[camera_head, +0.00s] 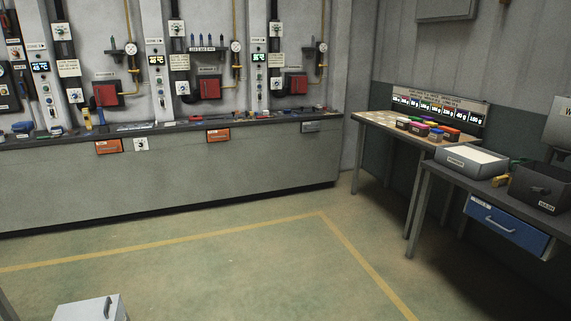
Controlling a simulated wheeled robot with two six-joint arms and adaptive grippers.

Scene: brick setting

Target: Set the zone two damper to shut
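Three similar wall stations stand along the left wall, each with a pale column and a digital display. The middle column's display (155,60) glows, and the labels are too small to read surely. Beside it a dark vertical duct carries an upper white dial plate (176,29) and a lower white dial plate (182,88). A white notice (179,62) sits between them. I cannot tell which of these is the zone two damper or how it is set. Neither of my grippers is in view.
A long grey counter (200,178) runs below the stations, with small tools along its top. Right, a table holds coloured bins (432,130); a desk holds a white-filled tray (471,161) and dark bin (540,188). A white box (88,309) stands front left. The yellow-lined floor (240,265) is mostly clear.

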